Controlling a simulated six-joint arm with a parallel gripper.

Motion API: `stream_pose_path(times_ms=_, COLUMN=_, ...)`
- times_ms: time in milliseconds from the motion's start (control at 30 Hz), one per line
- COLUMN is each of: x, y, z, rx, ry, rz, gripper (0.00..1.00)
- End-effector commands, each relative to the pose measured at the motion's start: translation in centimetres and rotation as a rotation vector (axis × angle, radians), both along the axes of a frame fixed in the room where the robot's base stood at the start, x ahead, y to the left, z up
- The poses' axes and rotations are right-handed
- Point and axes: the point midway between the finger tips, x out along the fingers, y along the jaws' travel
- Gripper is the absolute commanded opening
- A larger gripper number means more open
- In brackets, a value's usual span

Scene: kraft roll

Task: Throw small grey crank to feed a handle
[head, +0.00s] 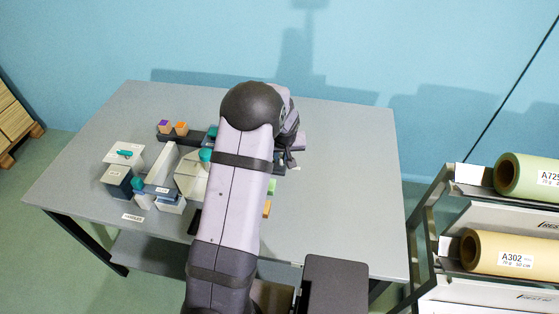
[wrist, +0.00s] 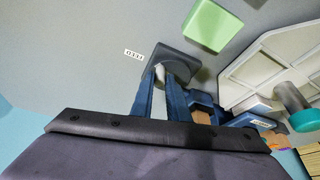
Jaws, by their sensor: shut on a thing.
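The small grey crank (wrist: 161,72) shows in the wrist view as a pale grey piece on a dark base (wrist: 180,60). My gripper (wrist: 157,85) has its two blue fingers at the crank and is shut on it. The fingertips hide part of the crank. In the head view my own arm covers most of this spot, and I cannot make out the crank there. A small label (wrist: 134,54) lies on the table beside the dark base.
A green block (wrist: 212,25) lies near the crank. A pale panelled device (wrist: 285,65) with a teal knob (wrist: 303,120) stands to its right in the wrist view. On the grey table (head: 340,200), the right side is clear. A rack with paper rolls (head: 500,250) stands right of the table.

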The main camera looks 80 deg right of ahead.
Motion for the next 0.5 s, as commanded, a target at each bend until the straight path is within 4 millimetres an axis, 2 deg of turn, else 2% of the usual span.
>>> stream_pose_path(times_ms=133, x=-0.38, y=-0.6, z=-0.72, rx=-0.011, ry=0.001, rz=0.097, gripper=0.0)
stream_pose_path(times_ms=500, x=-0.67, y=-1.38, z=-0.33, rx=-0.009, ry=0.003, rz=0.379, gripper=0.0)
